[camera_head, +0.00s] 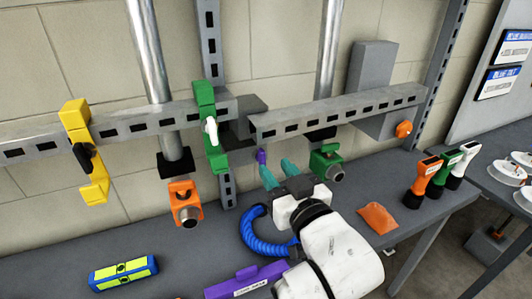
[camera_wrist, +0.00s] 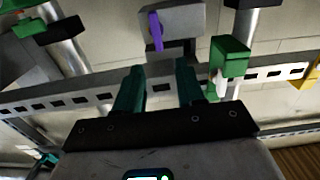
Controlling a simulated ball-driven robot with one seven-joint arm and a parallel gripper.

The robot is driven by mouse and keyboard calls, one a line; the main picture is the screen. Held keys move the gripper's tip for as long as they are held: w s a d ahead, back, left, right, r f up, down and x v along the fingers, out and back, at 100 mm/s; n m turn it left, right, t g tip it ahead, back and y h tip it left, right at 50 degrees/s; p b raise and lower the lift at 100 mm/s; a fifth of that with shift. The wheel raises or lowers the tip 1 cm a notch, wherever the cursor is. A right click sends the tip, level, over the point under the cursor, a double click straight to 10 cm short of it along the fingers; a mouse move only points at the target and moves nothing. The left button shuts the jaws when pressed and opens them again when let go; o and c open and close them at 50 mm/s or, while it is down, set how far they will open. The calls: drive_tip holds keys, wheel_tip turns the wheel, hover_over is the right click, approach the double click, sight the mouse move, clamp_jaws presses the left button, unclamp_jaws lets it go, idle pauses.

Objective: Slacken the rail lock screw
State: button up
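A small purple lever or screw handle (camera_head: 261,157) shows by the dark grey block at the gap between the two rail pieces. In the wrist view the purple handle (camera_wrist: 156,31) stands out from a grey block (camera_wrist: 178,20), beyond the fingertips. An orange knob (camera_head: 404,129) sits at the right end of the slotted rail (camera_head: 345,107); neither part is labelled as the lock screw. My gripper (camera_head: 278,174) has teal fingers spread apart and empty, just below and right of the purple handle. The fingers also show apart in the wrist view (camera_wrist: 158,82).
A green clamp (camera_head: 206,125) with a white handle is left of the block; a yellow clamp (camera_head: 82,150) is further left. A green fitting (camera_head: 325,162) is close right of my gripper. An orange fitting (camera_head: 185,204), orange bag (camera_head: 378,218) and yellow level (camera_head: 123,273) are also around the bench.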

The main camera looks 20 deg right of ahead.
sight(264, 154)
drive_tip(key=w, duration=0.6)
drive_tip(key=shift+w+p, duration=0.35)
drive_tip(key=shift+c, duration=0.4)
clamp_jaws()
